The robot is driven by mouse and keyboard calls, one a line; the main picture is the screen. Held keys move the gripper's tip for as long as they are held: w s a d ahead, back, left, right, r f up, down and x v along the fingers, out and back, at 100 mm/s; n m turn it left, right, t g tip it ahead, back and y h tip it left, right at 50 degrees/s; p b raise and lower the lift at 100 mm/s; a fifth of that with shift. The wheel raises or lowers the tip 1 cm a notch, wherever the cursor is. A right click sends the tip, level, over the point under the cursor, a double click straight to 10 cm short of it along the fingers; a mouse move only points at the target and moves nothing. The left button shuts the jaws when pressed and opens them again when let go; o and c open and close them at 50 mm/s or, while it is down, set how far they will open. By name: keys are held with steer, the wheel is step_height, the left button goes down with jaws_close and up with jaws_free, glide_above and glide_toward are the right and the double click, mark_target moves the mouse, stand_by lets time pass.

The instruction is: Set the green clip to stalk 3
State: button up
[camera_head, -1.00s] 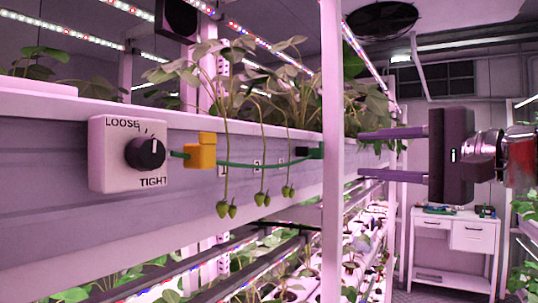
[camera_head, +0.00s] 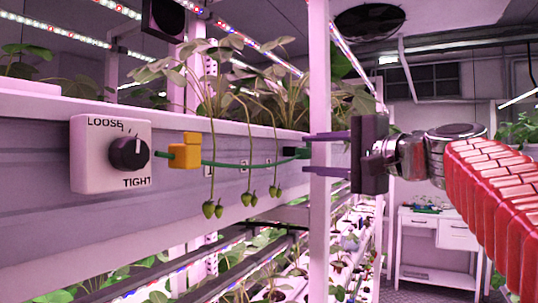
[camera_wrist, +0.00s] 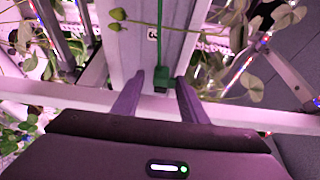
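The green clip (camera_head: 296,153) is a small dark green block at the right end of a green cord (camera_head: 240,164) along the grey rack wall. It also shows in the wrist view (camera_wrist: 161,78), hanging between my fingertips. My gripper (camera_head: 308,154) is open, one finger above and one below the clip's height, with gaps to the clip on both sides in the wrist view. Three hanging stalks bear green berries: a left one (camera_head: 211,140), a middle one and a right one (camera_head: 275,145). Small number labels (camera_head: 245,166) sit on the wall; I cannot clearly read them here.
A yellow block (camera_head: 185,150) sits on the cord's left end, beside a white dial box (camera_head: 88,165) marked LOOSE and TIGHT. A pale upright post (camera_head: 319,240) stands at my fingers. Leaves (camera_head: 275,90) overhang the rack edge. A white cart (camera_head: 440,230) stands behind.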

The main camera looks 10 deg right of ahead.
mark_target(310, 155)
steer(key=shift+x, duration=1.5)
steer(key=shift+c, duration=0.4)
steer(key=shift+f, duration=0.1)
jaws_close()
steer(key=shift+o, duration=0.4)
jaws_free()
steer(key=shift+s+d, duration=0.1)
steer(key=v, duration=1.3)
steer(key=shift+s, duration=0.3)
